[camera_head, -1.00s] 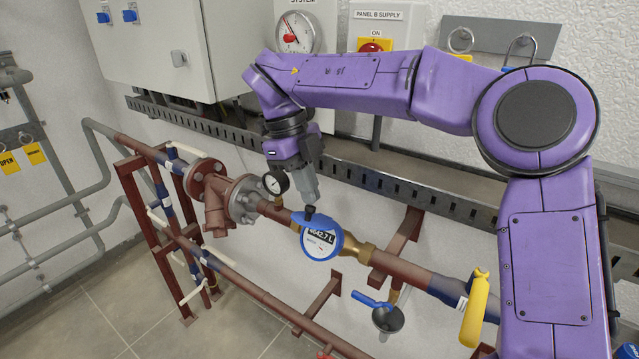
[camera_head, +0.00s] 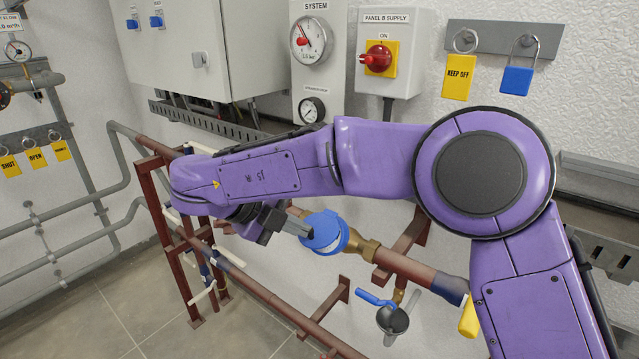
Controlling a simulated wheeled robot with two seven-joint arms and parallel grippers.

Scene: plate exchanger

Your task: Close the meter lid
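The water meter (camera_head: 344,246) sits on the brass fittings of the pipe, in the middle of the view. Its blue lid (camera_head: 322,229) now lies over the dial, and the reading no longer shows. I cannot tell whether the lid is fully flush. My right gripper (camera_head: 304,230) comes from the left with its grey fingers at the lid's left edge, touching or very near it. Whether the fingers are apart is too small to tell. My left gripper is not in view.
A blue-handled valve with a funnel (camera_head: 391,318) is below right of the meter. A red-brown pipe rack (camera_head: 176,240) stands at left. The supply box (camera_head: 388,52) and gauge panel (camera_head: 317,62) are on the wall above.

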